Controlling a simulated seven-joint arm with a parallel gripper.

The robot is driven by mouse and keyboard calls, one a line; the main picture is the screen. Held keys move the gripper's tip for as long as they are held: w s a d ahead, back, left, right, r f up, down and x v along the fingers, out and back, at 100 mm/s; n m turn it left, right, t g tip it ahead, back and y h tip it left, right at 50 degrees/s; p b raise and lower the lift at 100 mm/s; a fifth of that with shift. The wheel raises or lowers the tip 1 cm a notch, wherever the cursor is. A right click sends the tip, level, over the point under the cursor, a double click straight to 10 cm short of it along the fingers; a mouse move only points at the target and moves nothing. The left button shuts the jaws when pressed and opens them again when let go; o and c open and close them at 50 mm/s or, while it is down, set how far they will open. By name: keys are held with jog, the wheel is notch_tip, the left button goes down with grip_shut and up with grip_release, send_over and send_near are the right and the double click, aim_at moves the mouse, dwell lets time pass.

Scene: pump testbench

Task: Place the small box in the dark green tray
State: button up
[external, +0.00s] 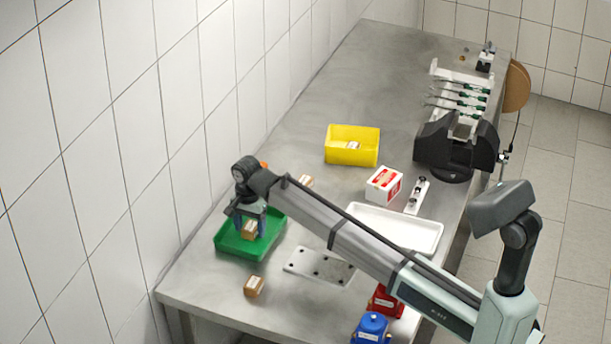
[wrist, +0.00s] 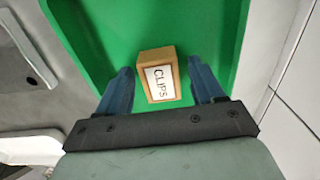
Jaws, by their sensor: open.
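A small brown cardboard box (wrist: 161,77) with a white label reading CLIPS lies within the green tray (wrist: 95,25) in the wrist view. In the external view the box (external: 249,230) shows inside the outline of the green tray (external: 230,252), at the left of the table. My gripper (external: 251,222) is over the tray with its fingers pointing down. Its blue fingers stand open on either side of the box, with a visible gap on each side in the wrist view. I cannot tell exactly whether the box rests flat on the tray floor.
Another small box (external: 254,286) lies on the table in front of the tray; one more (external: 305,181) is behind my arm. A yellow bin (external: 343,155) holds a small box. A white tray (external: 425,236), metal plate (external: 305,262) and red-white box (external: 383,185) stand nearby. The wall is close left.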

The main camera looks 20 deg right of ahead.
aim_at(250, 227)
jog(key=shift+r, duration=0.1)
notch_tip(250, 227, up, 12)
dwell(0.7)
